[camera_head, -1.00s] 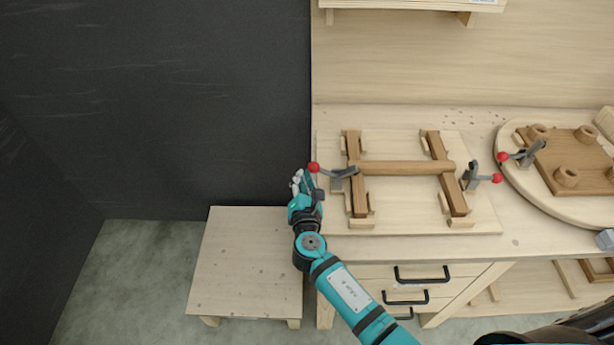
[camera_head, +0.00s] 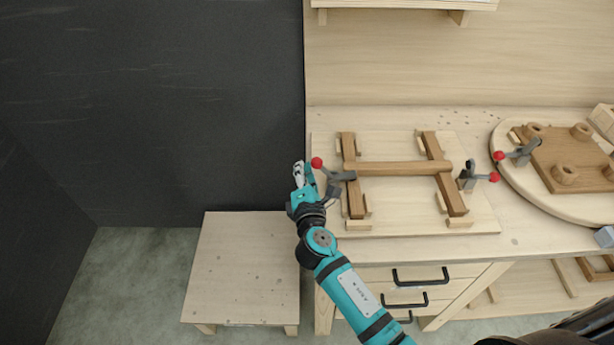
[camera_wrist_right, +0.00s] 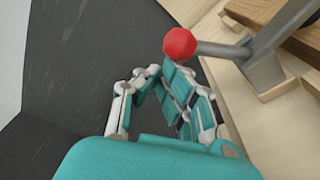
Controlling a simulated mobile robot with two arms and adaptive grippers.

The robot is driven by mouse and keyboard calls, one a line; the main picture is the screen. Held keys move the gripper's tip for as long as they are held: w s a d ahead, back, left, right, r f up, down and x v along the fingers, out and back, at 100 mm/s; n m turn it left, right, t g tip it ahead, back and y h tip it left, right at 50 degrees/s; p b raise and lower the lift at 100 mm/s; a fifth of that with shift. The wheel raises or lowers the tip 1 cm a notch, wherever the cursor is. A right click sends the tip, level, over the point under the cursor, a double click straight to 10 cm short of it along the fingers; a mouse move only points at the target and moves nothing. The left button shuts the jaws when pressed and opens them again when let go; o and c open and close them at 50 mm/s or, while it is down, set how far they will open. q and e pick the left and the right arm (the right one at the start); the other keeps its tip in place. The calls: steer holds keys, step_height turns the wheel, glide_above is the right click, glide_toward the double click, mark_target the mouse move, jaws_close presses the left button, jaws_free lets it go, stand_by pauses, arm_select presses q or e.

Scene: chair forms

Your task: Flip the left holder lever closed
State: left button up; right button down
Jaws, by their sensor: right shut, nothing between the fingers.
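The left holder lever (camera_head: 335,174) is a grey clamp at the left end of the wooden frame (camera_head: 398,168), and its red knob (camera_head: 317,162) points to the left. My right gripper (camera_head: 304,171) is shut and empty, just left of the lever and close beside the knob. In the right wrist view the red knob (camera_wrist_right: 180,44) is just beyond the teal and white fingers (camera_wrist_right: 165,85), with the grey lever arm (camera_wrist_right: 225,50) running right from it. I cannot tell whether finger and knob touch. My left gripper is not in view.
The right holder lever (camera_head: 478,177) has a red knob too. A round board (camera_head: 507,187) with another clamp lies at the right of the workbench (camera_head: 400,119). A low wooden table (camera_head: 235,270) stands left of the drawers. A dark wall (camera_head: 150,110) is at the left.

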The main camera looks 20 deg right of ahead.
steer(key=shift+s+d+r+m+b, duration=0.1)
steer(key=shift+d+r+m+b, duration=0.15)
steer(key=shift+d+r+m, duration=0.4)
steer(key=shift+s+d+r+m+b, duration=0.1)
steer(key=shift+d+r+m+b, duration=0.25)
steer(key=shift+m, duration=0.6)
steer(key=shift+a, duration=0.15)
steer(key=shift+w, duration=0.1)
